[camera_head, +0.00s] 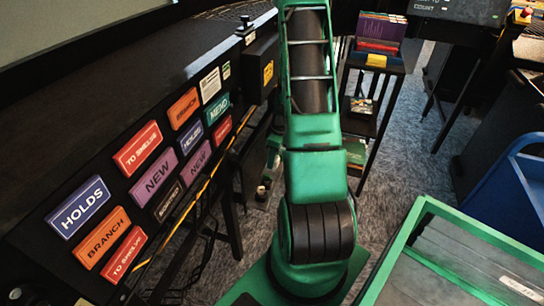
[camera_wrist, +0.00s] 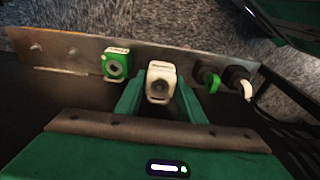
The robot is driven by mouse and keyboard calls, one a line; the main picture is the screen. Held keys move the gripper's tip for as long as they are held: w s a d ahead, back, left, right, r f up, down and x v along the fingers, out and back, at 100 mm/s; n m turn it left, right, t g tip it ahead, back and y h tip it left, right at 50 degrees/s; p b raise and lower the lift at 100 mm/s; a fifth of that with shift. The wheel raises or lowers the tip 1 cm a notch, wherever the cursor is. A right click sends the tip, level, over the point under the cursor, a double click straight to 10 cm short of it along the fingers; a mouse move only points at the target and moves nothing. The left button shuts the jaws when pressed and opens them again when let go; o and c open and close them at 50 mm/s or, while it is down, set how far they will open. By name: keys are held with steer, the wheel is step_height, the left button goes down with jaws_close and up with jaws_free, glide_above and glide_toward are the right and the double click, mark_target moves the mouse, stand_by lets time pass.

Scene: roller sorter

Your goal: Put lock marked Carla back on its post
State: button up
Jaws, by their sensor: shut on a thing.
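In the wrist view my gripper (camera_wrist: 160,100) is shut on a small white lock (camera_wrist: 160,82). The lock has a label on top, too small to read, so I cannot tell whether it says Carla. It is in front of a metal strip (camera_wrist: 85,66); I cannot tell whether it touches a post. A green lock (camera_wrist: 116,65) hangs on the strip just left of my fingers. In the head view my arm hides the gripper.
A black sorter panel with coloured labels (camera_head: 80,207) fills the left of the head view. A small black rack with folders (camera_head: 380,30) stands behind my arm. A blue bin (camera_head: 510,185) is at right. Grey carpet (camera_head: 400,190) is open between them.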

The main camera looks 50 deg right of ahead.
steer(key=shift+f, duration=1.75)
stand_by(0.9)
steer(key=o, duration=1.2)
steer(key=r, duration=0.3)
steer(key=s+r, duration=0.1)
steer(key=r, duration=0.6)
steer(key=shift+s+d+r, duration=0.2)
steer(key=shift+d+r, duration=0.1)
steer(key=shift+d, duration=0.05)
